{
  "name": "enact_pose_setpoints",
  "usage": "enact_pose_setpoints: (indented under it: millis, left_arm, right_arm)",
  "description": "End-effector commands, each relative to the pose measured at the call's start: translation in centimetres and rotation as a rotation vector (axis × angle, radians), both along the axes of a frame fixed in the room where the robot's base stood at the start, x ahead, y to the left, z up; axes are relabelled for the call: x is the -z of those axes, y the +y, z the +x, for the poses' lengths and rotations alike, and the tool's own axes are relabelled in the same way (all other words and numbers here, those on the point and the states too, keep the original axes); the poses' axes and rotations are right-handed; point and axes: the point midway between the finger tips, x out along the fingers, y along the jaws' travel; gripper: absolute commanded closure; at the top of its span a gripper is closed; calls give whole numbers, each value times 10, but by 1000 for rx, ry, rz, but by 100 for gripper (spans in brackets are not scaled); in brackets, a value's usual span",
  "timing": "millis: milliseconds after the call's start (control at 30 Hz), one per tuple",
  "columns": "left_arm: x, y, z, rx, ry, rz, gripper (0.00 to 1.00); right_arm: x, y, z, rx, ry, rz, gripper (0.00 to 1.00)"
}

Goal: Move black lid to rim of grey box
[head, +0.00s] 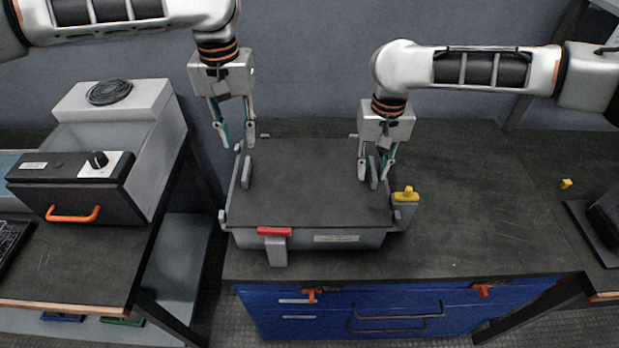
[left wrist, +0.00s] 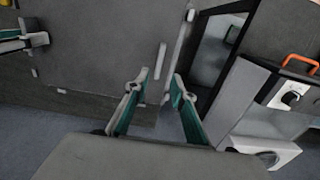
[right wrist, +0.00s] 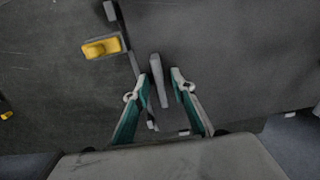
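The black lid (head: 310,185) lies flat over the top of the grey box (head: 310,239) on the workbench. Upright grey handles stand at the lid's left side (head: 247,172) and right side (head: 373,173). My left gripper (head: 237,143) is open and empty, a little above and behind the left handle, which shows beyond its fingertips in the left wrist view (left wrist: 160,60). My right gripper (head: 375,170) is open, low at the right handle; in the right wrist view the handle (right wrist: 159,85) shows between its fingers. Contact there cannot be told.
A grey machine with an orange handle (head: 73,214) stands left, across a gap.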

Motion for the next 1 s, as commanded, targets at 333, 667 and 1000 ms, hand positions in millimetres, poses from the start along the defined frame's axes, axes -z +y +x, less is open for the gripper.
enact_pose_setpoints:
  millis: [333, 667, 1000]
  left_arm:
    - [-23, 0, 0, -1, 0, 0, 75]
    - [-23, 0, 0, -1, 1, 0, 75]
    - [-23, 0, 0, -1, 1, 0, 75]
  right_arm:
    - [-9, 0, 1, 0, -2, 0, 75]
    - [-71, 0, 1, 0, -4, 1, 75]
    - [-116, 0, 0, 1, -2, -1, 75]
